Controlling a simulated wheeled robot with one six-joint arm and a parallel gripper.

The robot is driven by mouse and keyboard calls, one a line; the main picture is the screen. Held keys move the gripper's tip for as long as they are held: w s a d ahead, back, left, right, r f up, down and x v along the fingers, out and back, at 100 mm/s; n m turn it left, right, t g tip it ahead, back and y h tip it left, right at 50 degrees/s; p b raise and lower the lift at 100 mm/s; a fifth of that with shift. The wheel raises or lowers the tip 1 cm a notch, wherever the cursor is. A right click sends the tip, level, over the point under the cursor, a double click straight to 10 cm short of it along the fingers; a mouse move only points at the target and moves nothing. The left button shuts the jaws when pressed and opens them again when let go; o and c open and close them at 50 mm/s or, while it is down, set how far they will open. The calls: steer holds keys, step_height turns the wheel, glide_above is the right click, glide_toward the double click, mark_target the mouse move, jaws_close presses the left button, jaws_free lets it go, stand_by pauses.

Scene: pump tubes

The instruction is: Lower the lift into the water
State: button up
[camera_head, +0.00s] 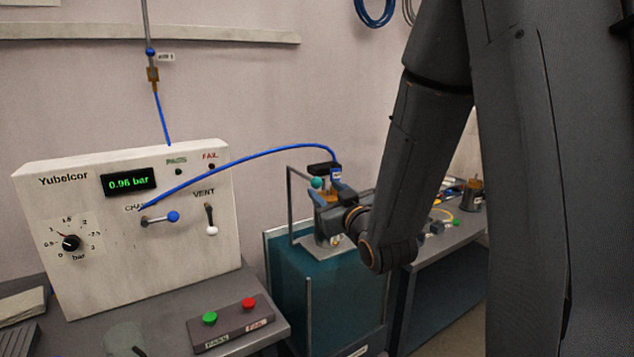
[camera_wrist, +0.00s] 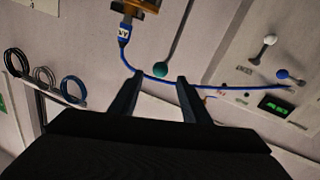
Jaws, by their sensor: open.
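The lift is a thin metal frame with a teal ball knob (camera_head: 316,183); its metal platform (camera_head: 328,247) sits at the top of the tank (camera_head: 330,300) of blue-green water. The part under test, with a black top and a blue-tagged hose end (camera_head: 336,171), stands on the lift, partly hidden by my gripper (camera_head: 331,193). In the wrist view, my gripper (camera_wrist: 156,82) is open and empty. The knob (camera_wrist: 160,68) shows between and just beyond its fingertips, apparently not clasped. The blue hose (camera_wrist: 225,87) passes just beyond the fingertips.
The white test panel (camera_head: 125,230) at left reads 0.96 bar, with the blue-knobbed charge lever (camera_head: 172,216) and white-knobbed vent lever (camera_head: 212,230). A button box (camera_head: 230,322) sits before it. A side bench (camera_head: 455,240) with small parts stands behind my arm.

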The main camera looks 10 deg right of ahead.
mark_target(319, 184)
steer(key=w, duration=0.2)
steer(key=w+p, duration=0.1)
steer(key=w, duration=0.4)
steer(key=shift+a, duration=0.4)
jaws_close()
